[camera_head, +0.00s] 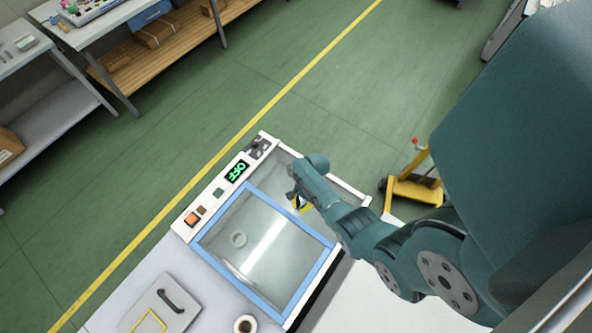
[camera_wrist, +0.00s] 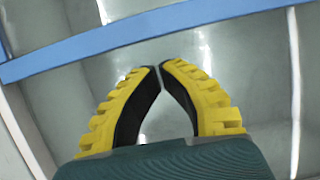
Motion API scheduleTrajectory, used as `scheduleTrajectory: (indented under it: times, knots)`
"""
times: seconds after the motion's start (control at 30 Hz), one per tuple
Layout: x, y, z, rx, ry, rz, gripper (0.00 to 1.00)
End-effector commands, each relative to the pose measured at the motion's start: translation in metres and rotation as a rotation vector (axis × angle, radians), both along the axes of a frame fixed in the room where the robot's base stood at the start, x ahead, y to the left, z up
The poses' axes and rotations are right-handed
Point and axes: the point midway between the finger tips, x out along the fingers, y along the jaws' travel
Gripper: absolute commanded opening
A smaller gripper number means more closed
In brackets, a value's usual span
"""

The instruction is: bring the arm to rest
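My arm reaches in from the right in the head view. My gripper (camera_head: 300,204) hangs over the glass-topped machine (camera_head: 265,240), near the upper right part of its blue frame (camera_head: 285,208). In the wrist view my gripper's yellow-and-black fingers (camera_wrist: 159,68) come together at the tips. Only a sliver shows between the tips, with nothing held in them. The blue frame (camera_wrist: 130,35) crosses the wrist view beyond the fingertips.
The machine's panel has a green OFF display (camera_head: 237,172) and an orange button (camera_head: 192,219). A grey plate with a black handle (camera_head: 172,300) and a small roll (camera_head: 245,324) lie at the lower left. A yellow pallet jack (camera_head: 415,188) stands right. Workbenches (camera_head: 160,45) line the upper left; green floor between is clear.

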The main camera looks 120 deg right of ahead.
Motion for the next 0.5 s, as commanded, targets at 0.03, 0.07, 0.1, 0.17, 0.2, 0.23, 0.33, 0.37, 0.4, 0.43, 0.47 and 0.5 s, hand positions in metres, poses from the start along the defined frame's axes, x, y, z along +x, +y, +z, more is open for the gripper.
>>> scheduleTrajectory:
  times: [0.03, 0.07, 0.1, 0.17, 0.2, 0.23, 0.33, 0.37, 0.4, 0.43, 0.47, 0.5]
  knots:
    - [-0.008, -0.006, 0.008, -0.005, 0.000, -0.001, 0.00]
    - [-0.010, -0.006, 0.020, -0.005, 0.000, 0.000, 0.00]
    - [-0.014, -0.007, 0.031, -0.004, 0.000, 0.001, 0.00]
    - [-0.019, -0.010, 0.045, -0.005, 0.000, 0.000, 0.00]
    - [-0.022, -0.012, 0.054, -0.004, 0.000, 0.001, 0.00]
    - [-0.025, -0.013, 0.060, -0.004, -0.001, 0.001, 0.00]
    - [-0.031, -0.016, 0.078, -0.002, 0.000, 0.001, 0.00]
    - [-0.032, -0.017, 0.081, -0.003, 0.000, 0.001, 0.00]
    - [-0.034, -0.017, 0.086, -0.002, 0.000, 0.001, 0.00]
    - [-0.035, -0.017, 0.088, -0.001, 0.000, 0.002, 0.00]
    - [-0.036, -0.018, 0.090, -0.001, 0.000, 0.002, 0.00]
    - [-0.036, -0.018, 0.092, 0.000, 0.000, 0.002, 0.00]
